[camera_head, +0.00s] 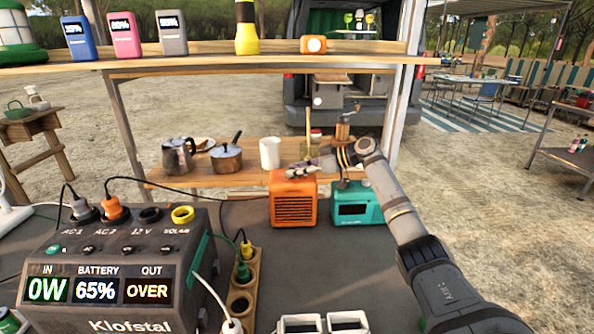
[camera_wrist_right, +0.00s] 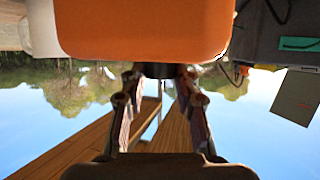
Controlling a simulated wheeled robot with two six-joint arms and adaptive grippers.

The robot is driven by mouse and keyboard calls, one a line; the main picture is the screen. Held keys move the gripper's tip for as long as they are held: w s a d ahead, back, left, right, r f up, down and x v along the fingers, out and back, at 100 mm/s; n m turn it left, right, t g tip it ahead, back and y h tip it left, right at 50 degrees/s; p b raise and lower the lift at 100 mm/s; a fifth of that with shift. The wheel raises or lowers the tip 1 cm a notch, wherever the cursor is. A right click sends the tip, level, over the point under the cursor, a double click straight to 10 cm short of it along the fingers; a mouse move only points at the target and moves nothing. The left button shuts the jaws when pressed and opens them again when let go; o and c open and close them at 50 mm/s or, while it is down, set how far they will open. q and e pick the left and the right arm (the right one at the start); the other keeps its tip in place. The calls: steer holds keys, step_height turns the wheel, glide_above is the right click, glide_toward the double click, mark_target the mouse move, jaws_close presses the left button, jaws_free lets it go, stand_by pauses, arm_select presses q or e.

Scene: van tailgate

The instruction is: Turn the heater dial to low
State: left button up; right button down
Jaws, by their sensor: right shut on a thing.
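The orange heater (camera_head: 293,205) with a dark front grille stands on the grey counter, in the middle of the head view. My right gripper (camera_head: 300,172) is at the top of the heater, reaching in from the right. In the right wrist view the heater body (camera_wrist_right: 145,25) fills the top. A dark round dial (camera_wrist_right: 160,70) sticks out from it between the fingertips of my right gripper (camera_wrist_right: 158,78), which is shut on it. The dial's marks and pointer cannot be read in either view. My left gripper is not in view.
A teal appliance (camera_head: 356,203) stands right of the heater, close under my right arm. A power station (camera_head: 115,270) at front left shows 0W in, 65% battery and OVER. A wooden socket strip (camera_head: 242,290) and cables lie nearby. A shelf (camera_head: 200,62) spans above.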

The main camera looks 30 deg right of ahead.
steer(key=c, duration=1)
jaws_free()
steer(key=v, duration=1.2)
